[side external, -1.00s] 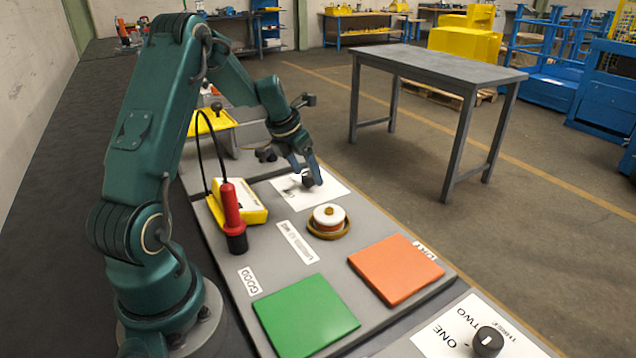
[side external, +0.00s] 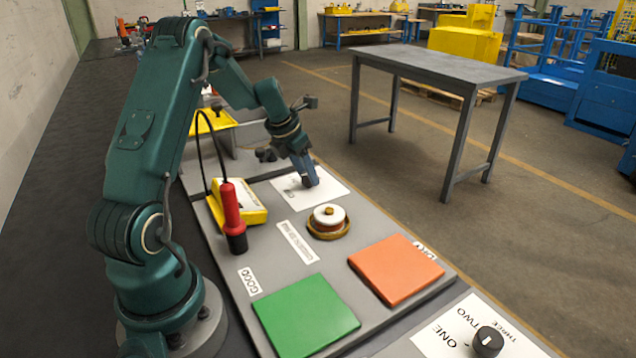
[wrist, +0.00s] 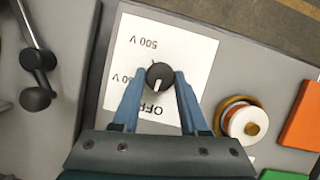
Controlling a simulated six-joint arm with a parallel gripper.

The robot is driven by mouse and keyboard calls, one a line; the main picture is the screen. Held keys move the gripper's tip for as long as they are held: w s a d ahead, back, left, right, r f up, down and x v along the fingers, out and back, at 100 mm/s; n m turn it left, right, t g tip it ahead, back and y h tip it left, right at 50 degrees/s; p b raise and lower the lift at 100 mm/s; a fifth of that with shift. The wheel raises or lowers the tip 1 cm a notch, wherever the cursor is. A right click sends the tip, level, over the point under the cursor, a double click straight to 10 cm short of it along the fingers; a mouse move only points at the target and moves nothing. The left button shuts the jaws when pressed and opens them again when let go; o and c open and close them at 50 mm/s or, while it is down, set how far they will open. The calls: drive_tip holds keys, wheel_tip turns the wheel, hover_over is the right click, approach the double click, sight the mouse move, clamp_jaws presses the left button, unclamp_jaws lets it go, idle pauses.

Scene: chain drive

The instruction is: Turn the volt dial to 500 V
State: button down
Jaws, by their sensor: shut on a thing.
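The volt dial is a round black knob (wrist: 160,76) with a white pointer line, on a white label sheet (wrist: 190,50). In the wrist view the sheet reads upside down: "500 V" is above the knob, a partly hidden volt label is to the left, and "OFF" is below. The pointer line points down, toward "OFF". My gripper (wrist: 162,80) has one blue finger on each side of the knob and is shut on it. In the side external view my gripper (side external: 308,181) is down at the sheet and mostly hides the knob.
A yellow meter box (side external: 250,212) with a red probe (side external: 232,205) stands left of the sheet.

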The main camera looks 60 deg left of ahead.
drive_tip(key=m, duration=0.2)
drive_tip(key=m+h, duration=0.1)
drive_tip(key=m, duration=0.1)
drive_tip(key=shift+a+h, duration=0.15)
drive_tip(key=shift+h, duration=0.15)
drive_tip(key=m+h, duration=0.1)
drive_tip(key=m, duration=0.2)
drive_tip(key=shift+a+m+g, duration=0.15)
drive_tip(key=shift+m+g, duration=0.25)
drive_tip(key=m+h, duration=0.1)
drive_tip(key=m, duration=0.1)
drive_tip(key=m+g, duration=0.1)
drive_tip(key=m, duration=0.2)
drive_tip(key=shift+w+a+h, duration=0.15)
drive_tip(key=shift+h, duration=0.25)
drive_tip(key=shift+m+g, duration=0.4)
drive_tip(key=shift+m, duration=0.5)
drive_tip(key=shift+c, duration=2.2)
unclamp_jaws()
drive_tip(key=shift+n, duration=0.5)
